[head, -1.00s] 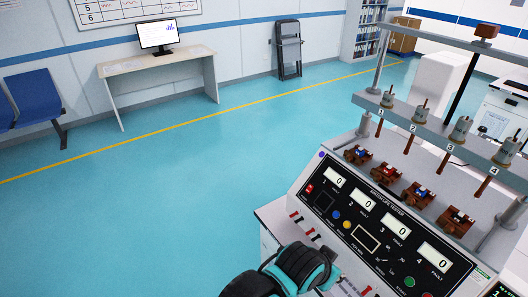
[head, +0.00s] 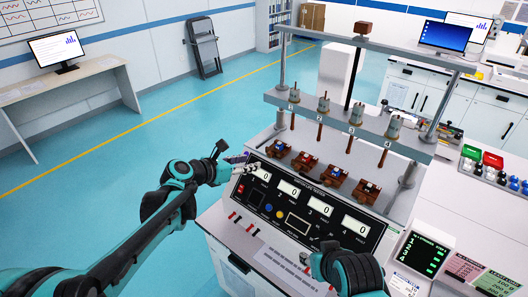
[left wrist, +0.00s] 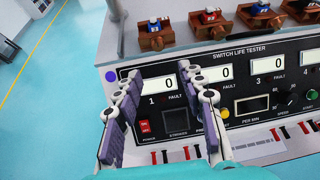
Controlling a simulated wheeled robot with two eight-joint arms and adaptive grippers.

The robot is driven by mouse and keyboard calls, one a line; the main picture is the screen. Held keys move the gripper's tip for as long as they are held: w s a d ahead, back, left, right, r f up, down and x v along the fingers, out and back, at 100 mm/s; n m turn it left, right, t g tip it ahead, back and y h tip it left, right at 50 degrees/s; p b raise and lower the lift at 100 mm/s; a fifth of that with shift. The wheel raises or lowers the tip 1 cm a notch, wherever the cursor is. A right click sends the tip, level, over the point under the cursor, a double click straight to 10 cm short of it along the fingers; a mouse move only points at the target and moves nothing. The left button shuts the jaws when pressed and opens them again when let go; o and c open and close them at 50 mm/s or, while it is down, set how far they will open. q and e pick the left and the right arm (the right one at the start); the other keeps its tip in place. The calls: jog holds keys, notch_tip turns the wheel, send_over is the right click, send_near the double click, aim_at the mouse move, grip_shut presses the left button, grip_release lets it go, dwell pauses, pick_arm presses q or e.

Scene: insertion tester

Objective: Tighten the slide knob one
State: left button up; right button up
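The switch life tester (head: 258,222) is a grey bench unit with a black front panel and several numbered stations. The station-one holder (head: 280,148), brown with a blue part, stands at the left end of the row. It also shows at the top of the left wrist view (left wrist: 155,37). A slide knob cannot be told apart at this size. My left gripper (head: 240,166) is at the panel's upper left corner; in the left wrist view (left wrist: 166,90) its fingers are apart and empty, in front of display one. My right gripper (head: 312,258) is low before the panel, fingers unclear.
A grey crossbar (head: 345,122) with hanging plungers spans above the holders. Red and black terminals (head: 233,215) line the panel's lower edge. Red and green bins (head: 492,159) and a dark green-lettered display (head: 424,254) stand at right. Open floor lies left.

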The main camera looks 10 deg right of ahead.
aim_at(269, 155)
pick_arm(q)
jog(key=shift+n, duration=0.8)
jog(key=x, duration=0.3)
jog(key=b+x, duration=0.1)
jog(key=x, duration=0.2)
jog(key=r+x, duration=0.1)
jog(key=x, duration=0.2)
jog(key=shift+w+d, duration=0.15)
jog(key=shift+w, duration=0.3)
grip_shut()
